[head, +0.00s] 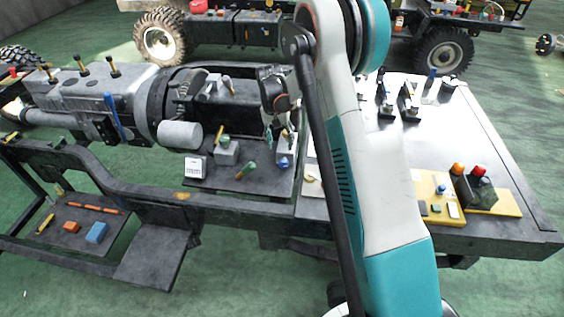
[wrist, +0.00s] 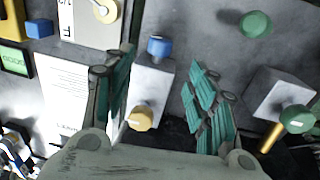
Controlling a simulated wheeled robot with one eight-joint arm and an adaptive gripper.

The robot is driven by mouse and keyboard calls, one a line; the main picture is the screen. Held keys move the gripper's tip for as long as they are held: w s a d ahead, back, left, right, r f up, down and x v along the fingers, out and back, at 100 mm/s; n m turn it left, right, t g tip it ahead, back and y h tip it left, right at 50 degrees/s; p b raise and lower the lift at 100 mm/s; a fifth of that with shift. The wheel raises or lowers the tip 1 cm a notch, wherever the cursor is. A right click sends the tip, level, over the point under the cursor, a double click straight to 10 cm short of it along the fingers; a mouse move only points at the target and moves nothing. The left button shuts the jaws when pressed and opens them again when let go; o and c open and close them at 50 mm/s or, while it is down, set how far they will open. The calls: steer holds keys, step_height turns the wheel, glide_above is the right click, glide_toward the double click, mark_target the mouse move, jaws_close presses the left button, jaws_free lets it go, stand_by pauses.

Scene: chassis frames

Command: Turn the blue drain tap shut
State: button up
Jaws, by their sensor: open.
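A small blue knob, likely the blue drain tap (head: 284,163), sits on the front of a pale block (head: 288,148) on the dark bench plate. In the wrist view the blue knob (wrist: 158,46) is at the far end of the pale block (wrist: 150,82), with a yellow-orange knob (wrist: 140,118) at its near end. My gripper (wrist: 160,65) is open, its teal fingers on either side of the block, with visible room beside each. Contact with the tap cannot be seen.
A green-knobbed block (head: 227,152) and a loose-looking green knob (head: 247,169) are to the left. A large grey gearbox (head: 90,90) with a blue lever (head: 113,116) stands beyond. A yellow panel (head: 437,205) is at right.

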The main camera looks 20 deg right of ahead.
mark_target(283, 160)
steer(key=f+b, duration=0.1)
steer(key=f, duration=0.6)
steer(key=d+f+b, duration=0.1)
steer(key=f, duration=0.2)
steer(key=shift+s+f+b, duration=0.15)
steer(key=shift+s+b, duration=0.2)
steer(key=c, duration=1)
